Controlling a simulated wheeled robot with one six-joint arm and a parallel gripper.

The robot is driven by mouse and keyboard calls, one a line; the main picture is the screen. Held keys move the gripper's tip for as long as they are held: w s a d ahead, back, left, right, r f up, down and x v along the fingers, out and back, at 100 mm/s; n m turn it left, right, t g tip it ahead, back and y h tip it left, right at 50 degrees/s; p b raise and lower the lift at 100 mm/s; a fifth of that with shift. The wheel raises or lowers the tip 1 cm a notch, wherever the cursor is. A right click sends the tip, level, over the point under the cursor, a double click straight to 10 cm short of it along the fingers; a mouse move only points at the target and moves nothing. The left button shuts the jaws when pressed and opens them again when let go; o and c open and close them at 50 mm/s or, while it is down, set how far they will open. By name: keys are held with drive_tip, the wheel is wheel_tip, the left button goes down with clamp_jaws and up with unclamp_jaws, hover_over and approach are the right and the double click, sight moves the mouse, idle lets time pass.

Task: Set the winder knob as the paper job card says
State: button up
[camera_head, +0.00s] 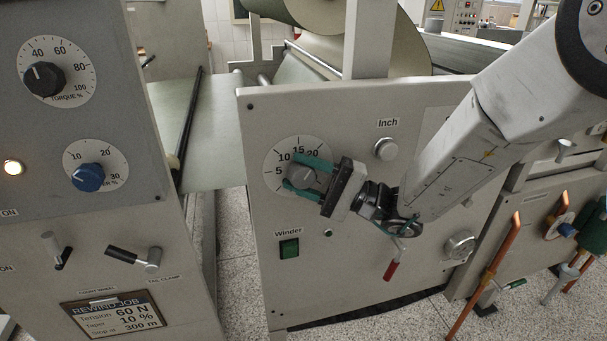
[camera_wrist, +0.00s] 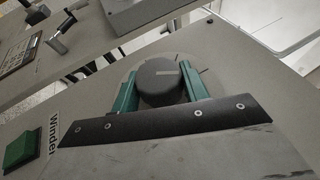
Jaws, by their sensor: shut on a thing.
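The Winder knob (camera_head: 302,178) is dark and round, on a pale dial (camera_head: 273,160) showing 5, 10, 15 and 20. My gripper (camera_head: 300,174) is shut on it, one green finger on each side. In the wrist view the knob (camera_wrist: 155,92) sits between both fingers (camera_wrist: 158,90), with a pale pointer line on its top. I cannot tell which number the line meets; the fingers hide part of the dial. The job card (camera_head: 115,314) at lower left reads "REWIND JOB", tension 60 N, taper 10 %, and a last line with 300 m.
The left panel carries a black torque knob (camera_head: 44,79) and a blue taper knob (camera_head: 88,177). Around the Winder dial are a green switch (camera_head: 289,248), an Inch button (camera_head: 386,149) and a red-tipped lever (camera_head: 391,270). A paper web (camera_head: 212,140) runs between the panels.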

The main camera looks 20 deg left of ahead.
sight(313, 183)
drive_tip(key=shift+f+m+t+y, duration=0.1)
drive_tip(key=shift+m+t+y, duration=0.4)
drive_tip(key=shift+m+y, duration=0.45)
drive_tip(key=shift+y, duration=0.35)
drive_tip(key=o, duration=1)
drive_tip(key=v, duration=0.8)
